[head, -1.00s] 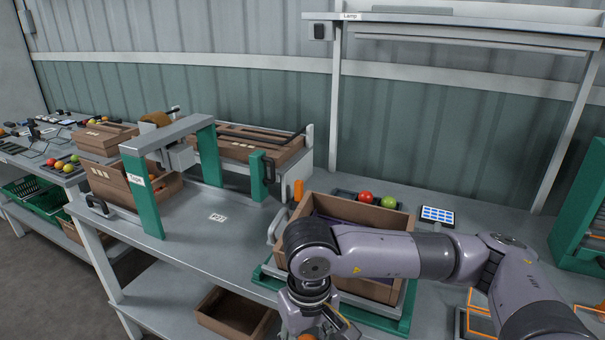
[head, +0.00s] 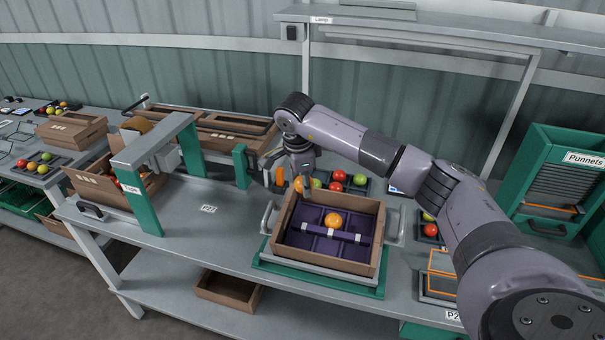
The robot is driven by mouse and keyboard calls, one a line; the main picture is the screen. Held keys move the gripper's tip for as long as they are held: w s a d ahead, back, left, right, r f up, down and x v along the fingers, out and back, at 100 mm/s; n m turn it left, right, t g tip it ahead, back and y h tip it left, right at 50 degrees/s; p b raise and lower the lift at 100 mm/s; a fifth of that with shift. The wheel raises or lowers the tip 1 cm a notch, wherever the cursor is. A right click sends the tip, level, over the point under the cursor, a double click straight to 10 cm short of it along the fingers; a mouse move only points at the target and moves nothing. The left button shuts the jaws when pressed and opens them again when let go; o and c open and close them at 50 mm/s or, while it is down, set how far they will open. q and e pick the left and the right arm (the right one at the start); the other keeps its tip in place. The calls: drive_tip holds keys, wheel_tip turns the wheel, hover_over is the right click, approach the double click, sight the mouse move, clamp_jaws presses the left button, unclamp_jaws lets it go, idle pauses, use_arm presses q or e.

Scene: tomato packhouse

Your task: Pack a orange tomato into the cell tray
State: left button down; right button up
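A brown crate (head: 283,222) holds the purple cell tray (head: 300,238). One orange tomato (head: 333,220) sits in the tray, near its middle, behind a purple bar with pale ends. My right gripper (head: 287,177) is above the bench behind the crate's back left corner, apart from the tray, its fingers spread. Another orange tomato (head: 298,184) shows close by its fingers; I cannot tell whether they touch. My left gripper is not in view.
Red and green tomatoes (head: 338,176) lie in a dark tray behind the crate. An orange upright object (head: 280,175) stands by the gripper. A green frame (head: 140,200) stands at left. The bench between frame and crate is mostly clear.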

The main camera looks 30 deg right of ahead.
drive_tip(key=b+x, duration=0.8)
drive_tip(key=x, duration=0.4)
drive_tip(key=shift+s+f, duration=0.1)
drive_tip(key=shift+f, duration=0.15)
drive_tip(key=shift+b+x, duration=0.8)
drive_tip(key=shift+x, duration=0.15)
drive_tip(key=shift+d, duration=0.1)
drive_tip(key=shift+f, duration=0.1)
drive_tip(key=o, duration=0.9)
drive_tip(key=shift+r+p, duration=0.75)
drive_tip(key=shift+r, duration=0.2)
drive_tip(key=shift+p+v, duration=3.25)
drive_tip(key=shift+v, duration=1.45)
